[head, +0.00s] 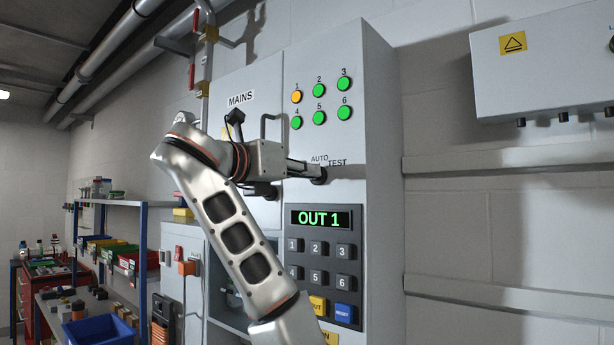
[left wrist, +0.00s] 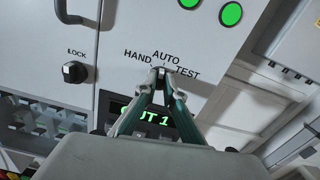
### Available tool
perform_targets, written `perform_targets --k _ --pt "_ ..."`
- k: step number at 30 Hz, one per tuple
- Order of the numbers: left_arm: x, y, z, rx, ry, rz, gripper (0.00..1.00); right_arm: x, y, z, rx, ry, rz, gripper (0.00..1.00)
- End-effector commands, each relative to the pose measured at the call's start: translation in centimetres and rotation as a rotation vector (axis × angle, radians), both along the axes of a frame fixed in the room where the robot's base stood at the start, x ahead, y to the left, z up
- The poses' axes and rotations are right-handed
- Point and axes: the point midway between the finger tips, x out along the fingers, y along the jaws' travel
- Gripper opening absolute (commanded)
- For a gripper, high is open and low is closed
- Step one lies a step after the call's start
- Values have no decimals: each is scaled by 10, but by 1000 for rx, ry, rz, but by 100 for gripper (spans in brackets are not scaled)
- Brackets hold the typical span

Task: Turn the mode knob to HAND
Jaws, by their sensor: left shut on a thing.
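The mode knob (left wrist: 160,73) is a small dark knob on the grey cabinet front, below the printed words HAND (left wrist: 137,55), AUTO (left wrist: 166,57) and TEST (left wrist: 188,74). My left gripper (left wrist: 159,78) is shut on the knob, with a fingertip on each side of it. In the head view my left gripper (head: 318,172) reaches the panel from the left, and its fingers and arm cover the HAND label and most of the knob. The knob's pointer is too small and covered to read surely. My right gripper is in neither view.
A keypad (head: 320,266) with a display (head: 320,218) reading OUT 1 sits below the knob. Several green lamps and one yellow lamp (head: 296,97) are above. A LOCK knob (left wrist: 75,72) and a door handle are to the left. A wall box (head: 545,70) hangs right.

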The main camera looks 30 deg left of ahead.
Motion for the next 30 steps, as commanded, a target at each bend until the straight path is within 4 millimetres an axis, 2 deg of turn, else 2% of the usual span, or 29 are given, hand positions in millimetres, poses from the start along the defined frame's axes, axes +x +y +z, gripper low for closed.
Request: perform_targets --k 18,30 --pt "0 3 -1 -549 42 -2 0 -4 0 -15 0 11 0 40" --pt "0 5 -2 -738 56 1 0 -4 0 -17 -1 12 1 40"
